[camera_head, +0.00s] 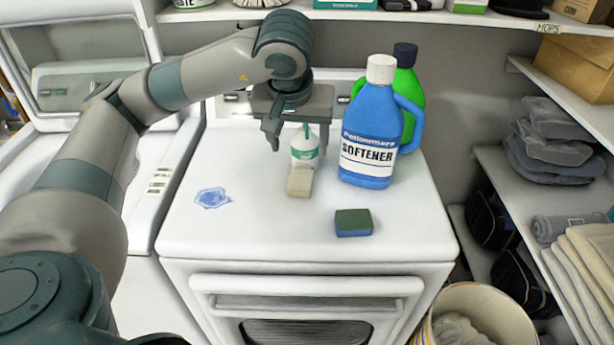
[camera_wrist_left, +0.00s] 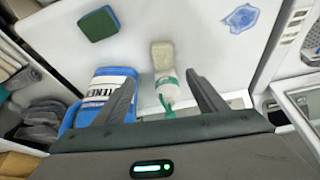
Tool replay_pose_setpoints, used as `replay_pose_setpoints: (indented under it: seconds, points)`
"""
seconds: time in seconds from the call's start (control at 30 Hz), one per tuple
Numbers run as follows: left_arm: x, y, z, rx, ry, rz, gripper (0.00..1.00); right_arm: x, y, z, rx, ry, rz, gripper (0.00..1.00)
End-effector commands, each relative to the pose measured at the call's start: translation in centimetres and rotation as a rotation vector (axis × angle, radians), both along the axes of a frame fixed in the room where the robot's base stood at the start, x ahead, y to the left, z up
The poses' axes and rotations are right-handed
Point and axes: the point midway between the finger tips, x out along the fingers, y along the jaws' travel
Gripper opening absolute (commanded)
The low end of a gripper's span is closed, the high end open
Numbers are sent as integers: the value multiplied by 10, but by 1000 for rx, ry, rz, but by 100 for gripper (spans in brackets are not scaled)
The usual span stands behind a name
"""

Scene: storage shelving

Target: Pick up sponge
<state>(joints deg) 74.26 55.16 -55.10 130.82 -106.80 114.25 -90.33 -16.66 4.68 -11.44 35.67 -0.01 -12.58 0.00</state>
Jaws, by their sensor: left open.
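A green and dark blue sponge (camera_head: 353,222) lies flat near the front of the white machine top (camera_head: 250,237). It also shows at the upper left of the left wrist view (camera_wrist_left: 98,23). My left gripper (camera_head: 296,145) is open and points down over the back of the top, behind and left of the sponge and apart from it. In the left wrist view, its open fingers (camera_wrist_left: 162,82) appear either side of a white and green bottle-like item (camera_head: 305,148); I cannot tell whether they touch it. My right gripper is not in view.
A beige block (camera_head: 300,181) lies against the white and green item. A blue softener bottle (camera_head: 371,130) stands behind the sponge, with a green bottle (camera_head: 411,88) behind it. A blue spill (camera_head: 212,198) marks the left. Shelves with folded cloths (camera_head: 550,150) are on the right.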

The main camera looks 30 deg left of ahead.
Motion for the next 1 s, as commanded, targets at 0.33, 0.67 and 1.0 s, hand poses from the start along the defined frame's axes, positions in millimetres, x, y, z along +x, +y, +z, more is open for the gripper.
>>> replay_pose_setpoints:
  seconds: [0.33, 0.67, 1.0]
  points:
    - [1, 0, -2, -1, 1, 1, 66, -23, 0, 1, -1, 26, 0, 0]
    - [12, 7, -34, -2, 6, 3, 66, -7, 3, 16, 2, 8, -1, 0]
    - [33, 17, -90, -1, 4, 1, 66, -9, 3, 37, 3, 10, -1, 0]
